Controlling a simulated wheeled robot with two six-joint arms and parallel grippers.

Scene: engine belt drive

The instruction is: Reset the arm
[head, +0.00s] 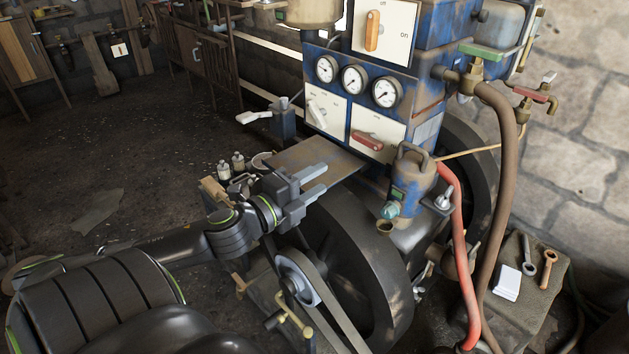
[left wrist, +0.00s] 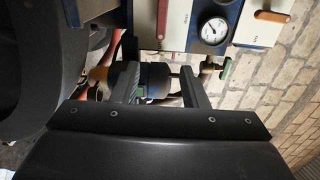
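My left arm reaches in from the left in the head view. Its grey gripper (head: 319,181) points to the right, just above and in front of the rusty flat plate (head: 325,158) below the gauges. The two fingers are parallel with a gap between them, and I see nothing held. In the left wrist view the fingers of the gripper (left wrist: 160,78) stand apart, with parts of the machine showing between and behind them. The large dark flywheel (head: 362,270) is below and right of the gripper. My right gripper is not in view.
The blue machine has three gauges (head: 353,79), a red-handled switch panel (head: 375,135) and an orange-handled panel (head: 384,28). A drive belt (head: 326,292) runs below the gripper. A red hose (head: 462,255) hangs at right. Wrenches lie on a stone block (head: 521,308). Floor at left is open.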

